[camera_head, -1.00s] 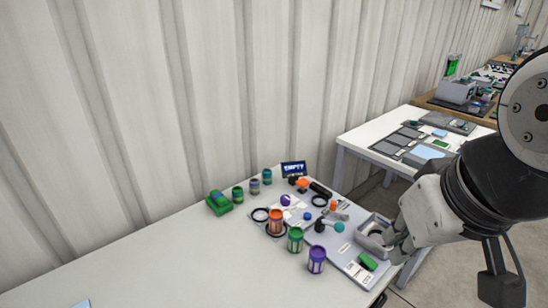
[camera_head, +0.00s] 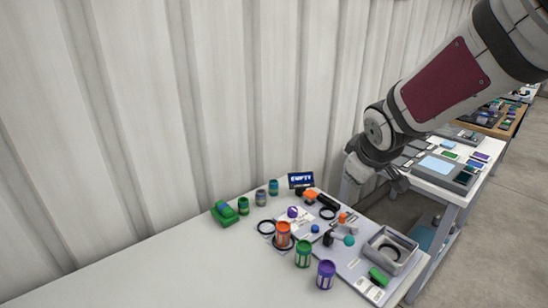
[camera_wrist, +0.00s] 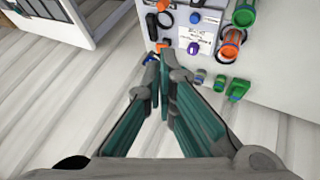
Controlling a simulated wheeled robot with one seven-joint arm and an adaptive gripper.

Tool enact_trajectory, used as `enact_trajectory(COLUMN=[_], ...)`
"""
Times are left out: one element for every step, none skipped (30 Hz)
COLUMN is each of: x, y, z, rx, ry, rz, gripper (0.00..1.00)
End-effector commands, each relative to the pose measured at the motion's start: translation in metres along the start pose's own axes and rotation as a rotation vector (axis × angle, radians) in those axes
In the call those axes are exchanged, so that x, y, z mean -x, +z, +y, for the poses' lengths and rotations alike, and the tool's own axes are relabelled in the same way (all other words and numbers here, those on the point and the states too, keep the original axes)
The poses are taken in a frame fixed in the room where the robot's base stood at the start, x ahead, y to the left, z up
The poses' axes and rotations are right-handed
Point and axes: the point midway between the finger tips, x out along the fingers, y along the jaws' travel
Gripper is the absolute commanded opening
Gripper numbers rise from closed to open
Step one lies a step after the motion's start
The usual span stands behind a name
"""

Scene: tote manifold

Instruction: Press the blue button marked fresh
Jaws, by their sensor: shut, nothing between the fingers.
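A small round blue thing (camera_head: 315,229) sits on the grey panel (camera_head: 352,262), beside a white card. A blue round knob also shows in the wrist view (camera_wrist: 195,18), near a purple knob (camera_wrist: 193,48). I cannot read the word "fresh" on anything, so I cannot tell which is so marked. My gripper (camera_head: 400,184) hangs in the air beyond the panel's back right side, apart from it. In the wrist view its two fingers (camera_wrist: 162,58) meet at the tips, shut and empty, partly covering the edge of the panel.
A grey tray (camera_head: 413,243) lies at right. The table's left side is clear. Another table (camera_head: 463,192) stands behind.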

Motion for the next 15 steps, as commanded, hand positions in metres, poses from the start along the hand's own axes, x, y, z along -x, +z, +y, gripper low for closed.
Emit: enact_trajectory(x=[-0.02,-0.03,-0.043,-0.053,-0.063,-0.076,-0.086,-0.096,-0.11,-0.119,-0.129,-0.141,-0.149,-0.157,-0.167], y=[-0.004,-0.008,-0.013,-0.015,-0.018,-0.022,-0.025,-0.028,-0.031,-0.033,-0.035,-0.038,-0.039,-0.041,-0.043], z=[0.0,0.0,-0.001,-0.001,-0.002,-0.003,-0.005,-0.006,-0.009,-0.011,-0.014,-0.017,-0.02,-0.022,-0.026], rx=[0.031,0.053,0.08,0.1,0.119,0.146,0.163,0.183,0.205,0.223,0.239,0.259,0.272,0.285,0.3], ry=[-0.01,-0.014,-0.019,-0.024,-0.029,-0.036,-0.042,-0.047,-0.056,-0.062,-0.068,-0.076,-0.082,-0.087,-0.094], rz=[0.011,0.023,0.04,0.051,0.064,0.082,0.096,0.111,0.131,0.147,0.163,0.183,0.198,0.214,0.234], gripper=[0.0,0.0,0.0,0.0,0.0,0.0,0.0,0.0,0.0,0.0,0.0,0.0,0.0,0.0,0.0])
